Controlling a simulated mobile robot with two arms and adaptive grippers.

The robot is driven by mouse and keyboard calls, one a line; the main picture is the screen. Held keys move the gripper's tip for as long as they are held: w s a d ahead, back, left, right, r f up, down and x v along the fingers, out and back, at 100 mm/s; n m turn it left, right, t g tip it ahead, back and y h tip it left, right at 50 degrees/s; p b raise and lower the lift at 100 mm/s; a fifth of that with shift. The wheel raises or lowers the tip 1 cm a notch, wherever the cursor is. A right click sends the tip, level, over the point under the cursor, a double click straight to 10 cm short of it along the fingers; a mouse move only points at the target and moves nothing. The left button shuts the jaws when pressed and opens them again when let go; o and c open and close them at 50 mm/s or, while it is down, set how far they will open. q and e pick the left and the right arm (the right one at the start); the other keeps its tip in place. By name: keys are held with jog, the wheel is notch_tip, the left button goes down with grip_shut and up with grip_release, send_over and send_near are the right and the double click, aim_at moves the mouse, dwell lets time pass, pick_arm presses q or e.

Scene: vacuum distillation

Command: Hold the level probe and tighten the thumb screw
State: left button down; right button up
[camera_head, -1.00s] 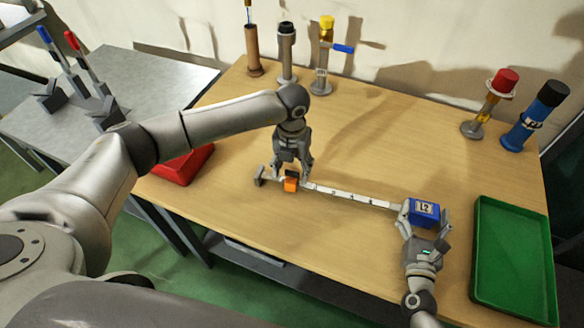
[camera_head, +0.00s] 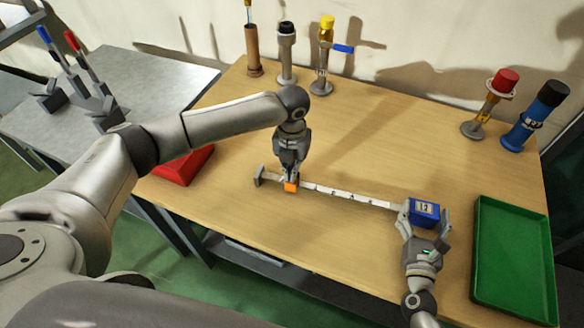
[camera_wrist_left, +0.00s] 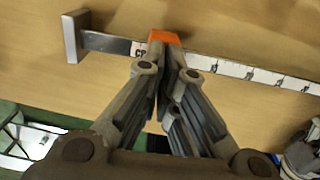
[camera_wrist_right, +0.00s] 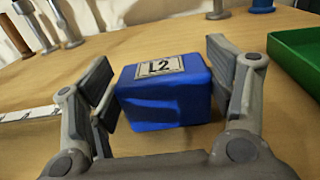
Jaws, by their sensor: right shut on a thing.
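The level probe is a long pale ruler (camera_head: 350,197) with dark marks, lying across the table. A blue block (camera_head: 425,208) labelled L2 is at its right end and a grey crosspiece (camera_head: 259,177) at its left end. My right gripper (camera_head: 427,215) is shut on the blue block, which also shows between its fingers in the right wrist view (camera_wrist_right: 165,100). An orange thumb screw (camera_head: 291,186) sits on the ruler near its left end. My left gripper (camera_head: 291,177) points down with its fingers closed together on the screw, whose orange top shows past the fingertips in the left wrist view (camera_wrist_left: 164,38).
A green tray (camera_head: 513,302) lies at the right. Several fittings stand at the back, including a yellow-topped one (camera_head: 325,55), a red-capped one (camera_head: 490,100) and a blue cylinder (camera_head: 535,115). A red block (camera_head: 181,165) is behind my left arm.

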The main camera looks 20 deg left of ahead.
pick_arm(q)
jog(key=shift+m, duration=0.3)
jog(key=m, duration=0.3)
jog(key=shift+r+m, duration=0.1)
jog(key=shift+m, duration=0.2)
jog(key=m, duration=0.4)
jog(key=shift+m, duration=0.3)
jog(key=m, duration=0.4)
jog(key=shift+m, duration=2.6)
jog(key=c, duration=1.8)
grip_release()
jog(key=o, duration=0.4)
